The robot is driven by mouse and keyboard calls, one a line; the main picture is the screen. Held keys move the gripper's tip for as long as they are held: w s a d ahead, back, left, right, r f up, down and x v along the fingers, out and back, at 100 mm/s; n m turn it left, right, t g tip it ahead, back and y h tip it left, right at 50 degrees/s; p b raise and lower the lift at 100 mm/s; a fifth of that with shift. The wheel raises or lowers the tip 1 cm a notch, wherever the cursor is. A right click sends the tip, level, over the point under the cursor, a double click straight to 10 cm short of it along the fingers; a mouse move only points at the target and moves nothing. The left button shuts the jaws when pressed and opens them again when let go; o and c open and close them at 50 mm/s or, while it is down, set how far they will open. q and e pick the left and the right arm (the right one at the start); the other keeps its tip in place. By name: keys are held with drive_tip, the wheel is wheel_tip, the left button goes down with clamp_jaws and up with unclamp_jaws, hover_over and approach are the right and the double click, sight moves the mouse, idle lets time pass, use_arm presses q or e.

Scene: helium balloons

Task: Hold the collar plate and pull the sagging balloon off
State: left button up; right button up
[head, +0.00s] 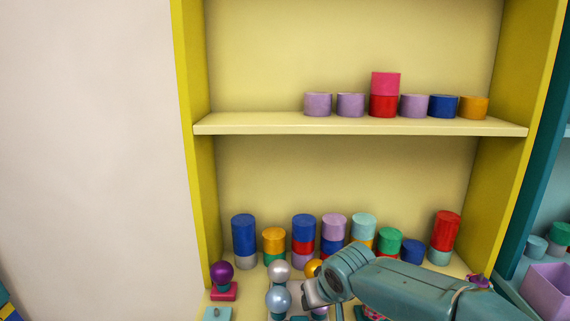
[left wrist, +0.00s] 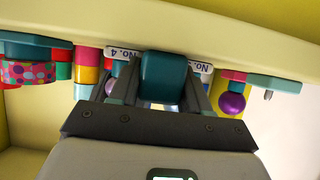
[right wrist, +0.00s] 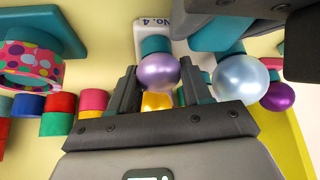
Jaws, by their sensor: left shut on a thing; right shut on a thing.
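The white collar plate (right wrist: 188,62), labelled No. 4, shows in the right wrist view and partly in the left wrist view (left wrist: 200,68). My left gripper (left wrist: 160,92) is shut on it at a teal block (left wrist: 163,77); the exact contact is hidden. My right gripper (right wrist: 158,84) is shut on a lavender balloon (right wrist: 160,70), which sits against a teal collar (right wrist: 155,45) by the label. In the head view my right gripper (head: 316,291) is low in the middle, and the lavender balloon (head: 320,312) is mostly hidden. My left gripper is outside the head view.
A pale blue balloon (head: 278,299), a silver balloon (head: 278,271) and an orange balloon (head: 313,268) crowd the plate. A purple balloon (head: 221,272) stands left on a pink base. Stacked coloured cylinders (head: 304,228) line the back. The yellow shelf board (head: 360,124) is above.

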drive_tip(key=shift+c, duration=0.3)
drive_tip(key=shift+c, duration=0.7)
drive_tip(key=shift+r, duration=0.4)
drive_tip(key=shift+r, duration=0.35)
drive_tip(key=shift+r, duration=0.4)
drive_tip(key=shift+r, duration=2.8)
use_arm(q)
drive_tip(key=o, duration=1.7)
